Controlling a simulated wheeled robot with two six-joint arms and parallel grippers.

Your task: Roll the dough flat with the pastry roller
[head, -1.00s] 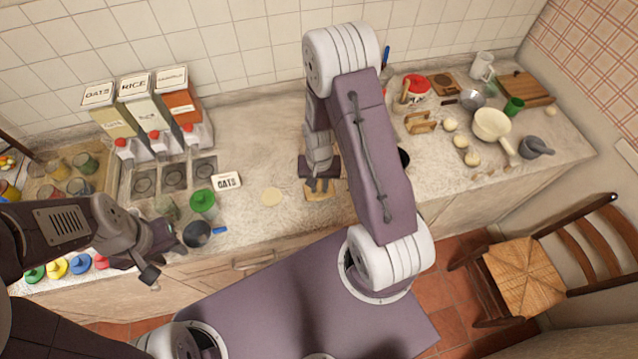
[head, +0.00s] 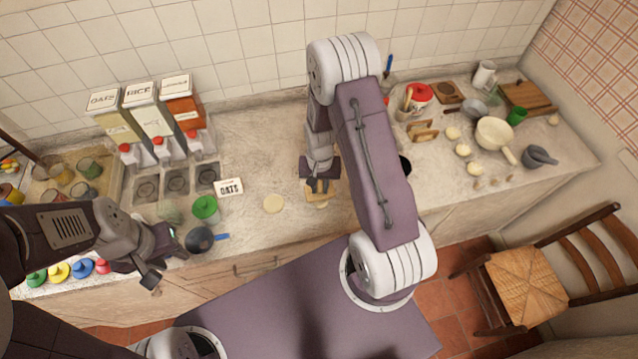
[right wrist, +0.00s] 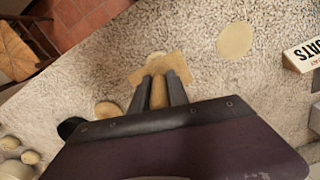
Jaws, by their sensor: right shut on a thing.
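My right gripper (head: 319,186) points down over the middle of the counter. In the right wrist view its two fingers (right wrist: 160,90) are shut on the tan, wooden-looking handle of the pastry roller (right wrist: 157,95). The roller's wider tan part (right wrist: 158,68) lies just beyond the fingertips, low over the counter. A pale edge, perhaps dough (right wrist: 156,55), shows past it; the roller hides the rest. A flat, round, pale piece of dough (head: 273,203) lies to the left and also shows in the wrist view (right wrist: 235,40). My left gripper (head: 163,257) is open and empty by the counter's front edge.
Dispensers (head: 150,120) line the wall. A cream bowl (head: 494,132) and several pale balls are at right. Counter behind the dough is clear.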

